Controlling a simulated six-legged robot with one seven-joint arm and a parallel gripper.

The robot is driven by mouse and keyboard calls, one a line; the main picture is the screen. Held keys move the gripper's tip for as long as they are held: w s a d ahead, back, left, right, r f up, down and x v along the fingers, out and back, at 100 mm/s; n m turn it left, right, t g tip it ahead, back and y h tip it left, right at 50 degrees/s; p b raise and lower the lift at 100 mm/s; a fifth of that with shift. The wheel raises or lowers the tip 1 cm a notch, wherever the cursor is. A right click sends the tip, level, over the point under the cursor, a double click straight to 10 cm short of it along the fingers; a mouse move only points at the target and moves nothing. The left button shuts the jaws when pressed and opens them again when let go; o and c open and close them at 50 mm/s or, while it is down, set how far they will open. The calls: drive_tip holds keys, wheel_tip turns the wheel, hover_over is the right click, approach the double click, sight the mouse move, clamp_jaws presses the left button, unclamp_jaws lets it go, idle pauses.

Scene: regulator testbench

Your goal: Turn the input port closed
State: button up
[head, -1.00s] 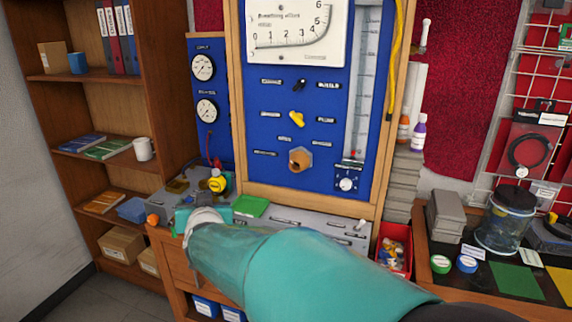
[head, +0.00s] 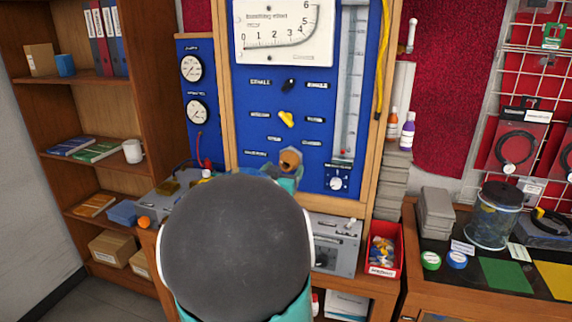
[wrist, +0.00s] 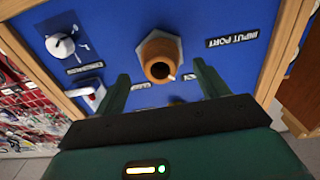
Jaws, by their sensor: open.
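The input port (head: 290,159) is a round orange-brown hollow fitting on a pale hexagonal base, low on the blue panel. In the wrist view the port (wrist: 161,55) shows its dark opening, with a small pale pin at its lower rim. The label INPUT PORT (wrist: 233,43) is to its right there. My gripper (wrist: 160,70) is open, with one dark green finger on each side of the port and nothing held. Whether the fingers reach beside it or stop short of it, I cannot tell. In the head view my arm hides most of the gripper.
A yellow lever (head: 286,119) and a black switch (head: 289,85) are above the port on the panel. A white dial knob (head: 336,183) is to its lower right. A grey box (head: 338,258) and a red bin (head: 384,252) stand on the bench.

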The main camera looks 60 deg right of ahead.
sight(287, 163)
drive_tip(key=shift+w+d, duration=0.2)
drive_tip(key=shift+d, duration=0.95)
drive_tip(key=shift+w+d, duration=0.2)
drive_tip(key=shift+d, duration=0.9)
drive_tip(key=c, duration=1)
drive_tip(key=shift+o, duration=0.2)
